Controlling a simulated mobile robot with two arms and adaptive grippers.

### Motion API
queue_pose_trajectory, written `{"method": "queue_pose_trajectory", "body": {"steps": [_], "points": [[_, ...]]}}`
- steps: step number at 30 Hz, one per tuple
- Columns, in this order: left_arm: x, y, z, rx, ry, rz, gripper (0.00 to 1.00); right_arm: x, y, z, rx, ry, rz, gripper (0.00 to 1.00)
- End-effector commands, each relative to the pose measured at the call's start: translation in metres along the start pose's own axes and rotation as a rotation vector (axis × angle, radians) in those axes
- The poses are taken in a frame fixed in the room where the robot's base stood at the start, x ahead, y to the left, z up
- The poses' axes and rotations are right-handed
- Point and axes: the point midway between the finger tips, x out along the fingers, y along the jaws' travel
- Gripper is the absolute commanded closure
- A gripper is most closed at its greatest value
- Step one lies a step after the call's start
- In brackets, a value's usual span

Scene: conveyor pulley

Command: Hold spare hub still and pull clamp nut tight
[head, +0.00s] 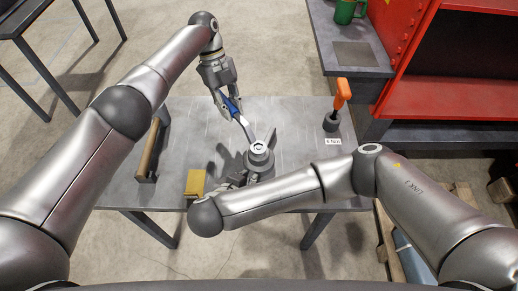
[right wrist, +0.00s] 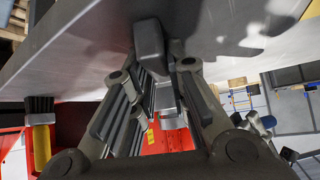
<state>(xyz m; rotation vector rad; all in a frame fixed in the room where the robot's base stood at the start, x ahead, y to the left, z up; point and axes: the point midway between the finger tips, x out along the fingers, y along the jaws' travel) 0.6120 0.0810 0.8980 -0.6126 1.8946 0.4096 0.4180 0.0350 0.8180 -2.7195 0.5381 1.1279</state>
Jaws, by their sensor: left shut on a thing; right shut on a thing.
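The spare hub (head: 259,163) is a round grey metal part standing on the table, with a ring-shaped top that looks like the clamp nut (head: 259,150). My left gripper (head: 230,103) is shut on a blue-handled wrench (head: 234,106) above and behind the hub. The wrench slopes down and its metal end is at the nut; I cannot tell whether it is seated. My right gripper (head: 240,180) is low at the hub's left front, partly hidden by my arm. In the right wrist view it (right wrist: 158,95) is shut on a grey metal part (right wrist: 150,48), apparently of the hub.
The grey table (head: 300,115) also holds a wooden-topped bar (head: 148,155) at left, a yellow block (head: 195,182) at front, and an orange-handled tool (head: 341,93) in a dark base at right. A red cabinet (head: 440,90) stands behind right. The table's back right is mostly clear.

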Motion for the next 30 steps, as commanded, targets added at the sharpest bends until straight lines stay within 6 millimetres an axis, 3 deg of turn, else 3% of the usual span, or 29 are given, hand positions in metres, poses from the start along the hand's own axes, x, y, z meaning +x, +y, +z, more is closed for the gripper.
{"method": "queue_pose_trajectory", "body": {"steps": [14,30], "points": [[-0.005,-0.001,-0.003,0.002,0.002,-0.002,1.00,0.000,0.001,0.000,0.001,-0.001,0.003,1.00],[-0.033,-0.001,-0.014,0.003,0.001,-0.002,1.00,0.001,0.001,0.000,0.002,-0.001,0.004,1.00]]}}
